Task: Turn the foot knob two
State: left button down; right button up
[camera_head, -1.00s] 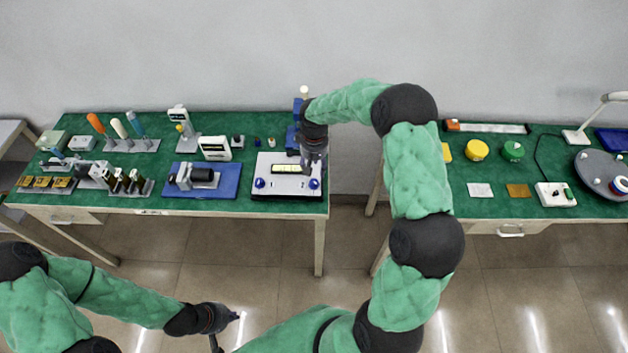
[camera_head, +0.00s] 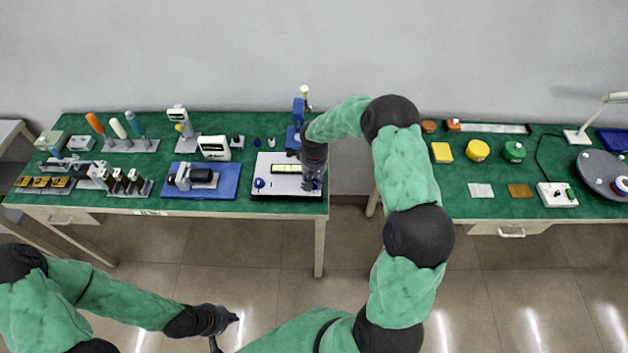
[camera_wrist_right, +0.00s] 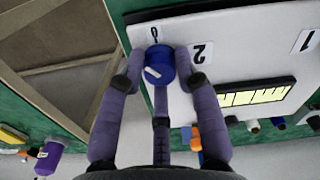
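Foot knob two is a blue round knob (camera_wrist_right: 160,66) with a white pointer mark, beside the printed "2" and a "0" mark on the white panel of the levelling device (camera_head: 282,186). In the right wrist view, my right gripper (camera_wrist_right: 160,72) has its purple fingers on both sides of this knob, and they look in contact with it. In the head view, my right gripper (camera_head: 312,180) covers the knob at the device's right front corner. Another blue knob (camera_head: 259,183) sits at the left front corner. My left gripper (camera_head: 228,322) is low, away from the tables; its finger opening is unclear.
A blue base with a dark cylinder (camera_head: 203,177) stands left of the device. A blue stand (camera_head: 298,115) is behind it. Small coloured pieces (camera_head: 257,142) lie near the back. A gap separates this table from the right-hand table (camera_head: 480,205).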

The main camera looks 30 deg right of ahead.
grip_shut()
jog(key=m+b, duration=0.2)
jog(key=m, duration=0.1)
jog(key=shift+f+b, duration=0.15)
jog(key=shift+b, duration=0.15)
jog(key=shift+m+b, duration=1)
jog(key=shift+m, duration=1.2)
jog(key=o, duration=0.7)
grip_release()
jog(key=shift+a, duration=0.1)
